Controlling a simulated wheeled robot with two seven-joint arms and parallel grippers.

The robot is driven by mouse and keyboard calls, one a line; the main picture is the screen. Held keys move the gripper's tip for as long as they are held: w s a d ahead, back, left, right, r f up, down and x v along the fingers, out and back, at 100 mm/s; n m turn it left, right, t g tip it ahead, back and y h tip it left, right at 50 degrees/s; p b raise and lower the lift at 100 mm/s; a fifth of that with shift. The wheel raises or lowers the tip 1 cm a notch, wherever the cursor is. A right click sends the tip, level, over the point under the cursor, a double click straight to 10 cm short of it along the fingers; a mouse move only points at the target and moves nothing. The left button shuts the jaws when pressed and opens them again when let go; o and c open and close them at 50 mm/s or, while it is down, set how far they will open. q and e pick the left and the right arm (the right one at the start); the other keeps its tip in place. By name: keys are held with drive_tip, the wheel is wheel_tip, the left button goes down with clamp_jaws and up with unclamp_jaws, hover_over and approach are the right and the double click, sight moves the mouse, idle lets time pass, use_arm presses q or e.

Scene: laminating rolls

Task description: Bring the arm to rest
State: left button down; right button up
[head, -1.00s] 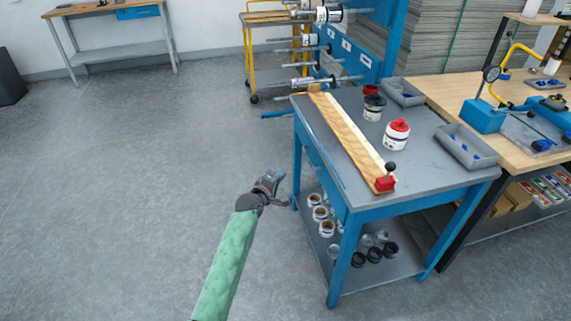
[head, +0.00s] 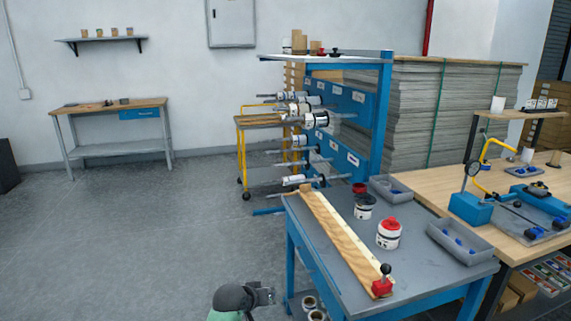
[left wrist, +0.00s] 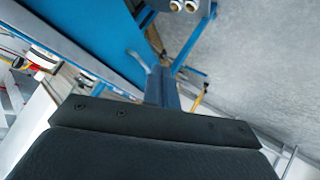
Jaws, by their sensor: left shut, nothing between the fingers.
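My left arm comes in at the bottom of the head view, with only a bit of its green sleeve and dark wrist showing. My left gripper (head: 267,296) is shut and empty. It is in the air to the left of the blue-framed work table (head: 330,277), apart from it as far as I can see. In the left wrist view the dark housing of my wrist fills the lower part, and the fingertips are hard to make out. My right arm and gripper are not in view.
A blue roll rack (head: 350,125) and yellow cart (head: 243,160) stand behind. The floor (head: 130,240) at left is clear.

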use_arm(q)
drive_tip(key=s+a+f+m+g+y+p, duration=0.15)
drive_tip(key=s+a, duration=0.25)
drive_tip(key=s, duration=0.9)
drive_tip(key=s+a+g+y, duration=0.2)
drive_tip(key=s+a, duration=0.2)
drive_tip(key=s, duration=1)
drive_tip(key=s+f+g, duration=0.1)
drive_tip(key=s+f, duration=0.2)
drive_tip(key=s, duration=0.6)
drive_tip(key=s+f+g+p, duration=0.1)
drive_tip(key=s+f, duration=0.3)
drive_tip(key=s, duration=0.5)
drive_tip(key=shift+s+a+g+p, duration=0.2)
drive_tip(key=shift+a+g+p, duration=0.1)
drive_tip(key=shift+g, duration=0.15)
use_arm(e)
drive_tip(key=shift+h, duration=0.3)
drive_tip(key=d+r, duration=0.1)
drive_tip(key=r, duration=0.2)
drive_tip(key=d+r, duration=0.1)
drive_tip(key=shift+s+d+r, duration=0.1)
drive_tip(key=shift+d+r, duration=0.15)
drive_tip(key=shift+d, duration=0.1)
use_arm(q)
drive_tip(key=shift+f+y, duration=0.1)
drive_tip(key=shift+y, duration=0.15)
